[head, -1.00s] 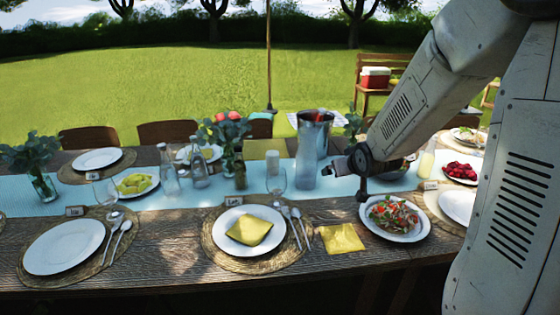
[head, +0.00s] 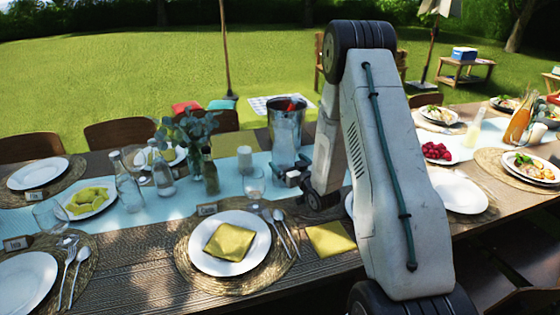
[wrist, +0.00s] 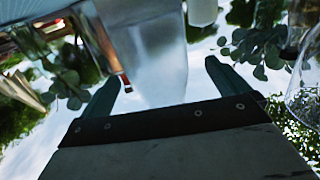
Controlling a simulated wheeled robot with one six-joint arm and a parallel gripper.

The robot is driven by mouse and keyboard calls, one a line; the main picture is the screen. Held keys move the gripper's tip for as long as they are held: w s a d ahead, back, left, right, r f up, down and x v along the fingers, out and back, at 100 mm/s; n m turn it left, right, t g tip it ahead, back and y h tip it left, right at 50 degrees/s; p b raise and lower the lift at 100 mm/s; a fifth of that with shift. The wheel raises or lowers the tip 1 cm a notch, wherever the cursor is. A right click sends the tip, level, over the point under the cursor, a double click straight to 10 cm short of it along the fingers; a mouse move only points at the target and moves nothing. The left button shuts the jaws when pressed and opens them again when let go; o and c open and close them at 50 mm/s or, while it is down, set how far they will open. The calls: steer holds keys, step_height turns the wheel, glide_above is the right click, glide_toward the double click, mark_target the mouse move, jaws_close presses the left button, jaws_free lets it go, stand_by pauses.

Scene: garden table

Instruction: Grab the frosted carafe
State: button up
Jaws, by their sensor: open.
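The frosted carafe (head: 283,152) stands on the pale blue runner in front of the metal bucket; in the head view my gripper is close to its lower right side and partly hides it. In the wrist view the carafe (wrist: 152,45) is a large pale, hazy shape just ahead of and partly between the fingers. My gripper (wrist: 165,75) is open, with one dark green finger on each side and a gap between. I cannot tell whether either finger touches the carafe.
The metal bucket (head: 286,122) is right behind the carafe. A white candle (head: 244,159) and a clear wine glass (head: 254,184) stand to its left. A set plate (head: 229,242) and yellow napkin (head: 329,238) lie in front. Glass bottles (head: 129,185) are further left.

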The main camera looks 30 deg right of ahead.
steer(key=w, duration=0.2)
steer(key=w+d, duration=0.1)
steer(key=w, duration=0.2)
steer(key=shift+w, duration=0.15)
steer(key=shift+c, duration=0.3)
steer(key=shift+r, duration=0.1)
steer(key=c, duration=1.5)
